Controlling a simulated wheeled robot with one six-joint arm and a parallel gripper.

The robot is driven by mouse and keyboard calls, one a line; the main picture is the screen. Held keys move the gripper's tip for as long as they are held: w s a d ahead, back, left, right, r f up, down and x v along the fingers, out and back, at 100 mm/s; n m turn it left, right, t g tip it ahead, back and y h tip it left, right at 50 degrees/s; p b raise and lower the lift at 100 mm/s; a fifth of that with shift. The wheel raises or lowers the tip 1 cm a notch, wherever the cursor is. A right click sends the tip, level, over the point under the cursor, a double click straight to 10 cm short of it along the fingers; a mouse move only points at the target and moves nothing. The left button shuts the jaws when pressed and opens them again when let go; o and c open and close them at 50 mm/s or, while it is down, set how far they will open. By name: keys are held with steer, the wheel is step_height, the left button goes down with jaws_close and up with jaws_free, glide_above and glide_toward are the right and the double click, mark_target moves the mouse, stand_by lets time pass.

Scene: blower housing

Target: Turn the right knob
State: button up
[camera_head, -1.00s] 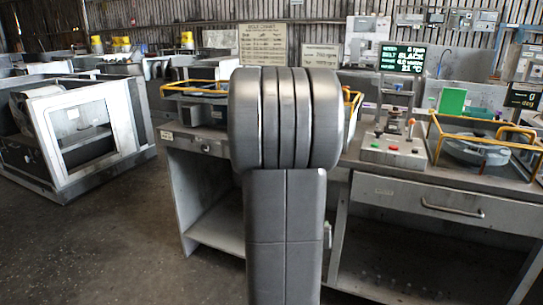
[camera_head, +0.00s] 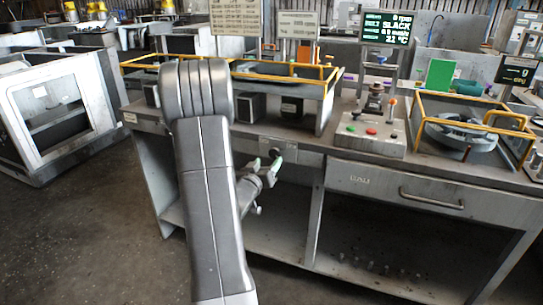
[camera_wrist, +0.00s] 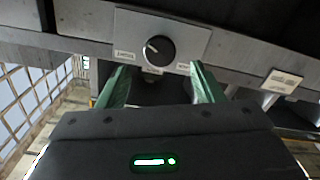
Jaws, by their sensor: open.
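A round dark knob (camera_wrist: 160,49) with a pale pointer mark sits on a light metal plate (camera_wrist: 186,32) with small labels around it. The pointer is aimed to the upper left in the wrist view. In the head view the knob (camera_head: 275,152) is small, on the front edge of the bench. My gripper (camera_wrist: 160,72) is open and empty, with its green fingers apart, one to each side below the knob. The knob lies beyond the fingertips, not between them. In the head view my gripper (camera_head: 268,163) is just below and in front of the knob. No second knob shows clearly.
The bench carries yellow-railed fixtures (camera_head: 305,86), a control box (camera_head: 370,131) with coloured buttons and levers, and a lit display (camera_head: 388,27). A drawer handle (camera_head: 431,198) sticks out at right. The shelf space under the knob is open.

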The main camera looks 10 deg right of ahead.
mark_target(274, 154)
steer(key=shift+x, duration=2.75)
steer(key=c, duration=1)
steer(key=shift+o, duration=0.2)
steer(key=shift+f+b, duration=0.15)
steer(key=shift+b, duration=0.25)
steer(key=m+b, duration=0.2)
steer(key=b, duration=0.1)
steer(key=shift+f+m, duration=0.1)
steer(key=shift+m, duration=0.3)
steer(key=m+b, duration=0.4)
steer(key=shift+m, duration=0.4)
